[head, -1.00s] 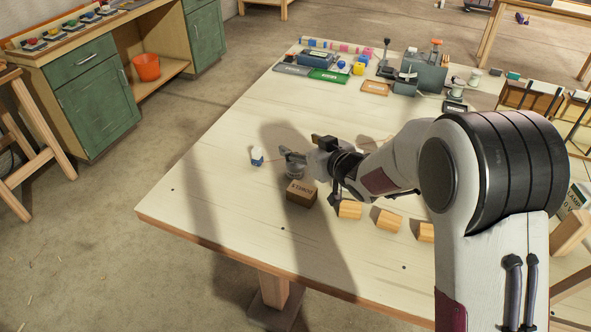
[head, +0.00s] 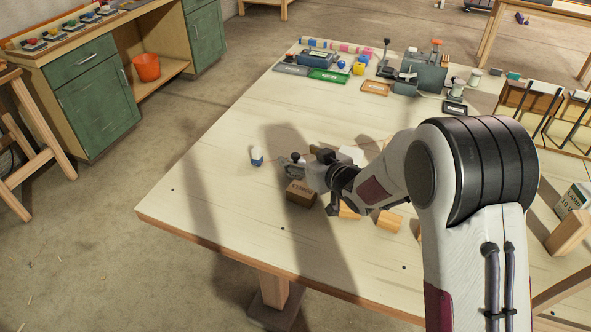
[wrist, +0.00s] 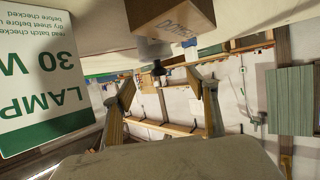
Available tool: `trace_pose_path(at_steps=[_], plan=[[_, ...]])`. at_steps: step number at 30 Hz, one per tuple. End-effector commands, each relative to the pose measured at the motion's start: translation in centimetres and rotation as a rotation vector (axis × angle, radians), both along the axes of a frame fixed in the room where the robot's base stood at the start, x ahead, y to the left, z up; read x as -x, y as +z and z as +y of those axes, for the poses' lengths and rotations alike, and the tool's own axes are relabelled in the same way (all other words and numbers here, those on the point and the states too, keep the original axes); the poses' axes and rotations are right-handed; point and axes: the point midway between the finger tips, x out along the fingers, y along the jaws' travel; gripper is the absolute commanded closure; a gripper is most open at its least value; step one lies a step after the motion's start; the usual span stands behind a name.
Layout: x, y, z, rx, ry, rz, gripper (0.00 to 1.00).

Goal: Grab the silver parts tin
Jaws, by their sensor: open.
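The silver parts tin, with a dark round knob on its lid, shows in the wrist view (wrist: 151,50) between and beyond the fingertips. In the head view my gripper (head: 296,165) mostly hides it; the dark knob shows above the fingers. My gripper also shows in the wrist view (wrist: 161,82), low over the table, its two fingers spread apart with nothing between the pads. Whether a finger touches the tin I cannot tell.
A brown cardboard box (head: 301,193) stands right beside the gripper, on the near side. A small white and blue bottle (head: 257,157) stands to the left. A white and green lamp box (wrist: 45,85) is close in the wrist view. Wooden blocks (head: 389,221) lie to the right.

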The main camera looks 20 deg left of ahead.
Motion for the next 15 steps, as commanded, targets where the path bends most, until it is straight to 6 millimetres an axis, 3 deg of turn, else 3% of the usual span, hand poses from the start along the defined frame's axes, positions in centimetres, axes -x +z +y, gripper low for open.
trace_pose_path(at_steps=[15], plan=[[0.01,-0.94,-0.01,-0.001,0.000,0.001,0.42]])
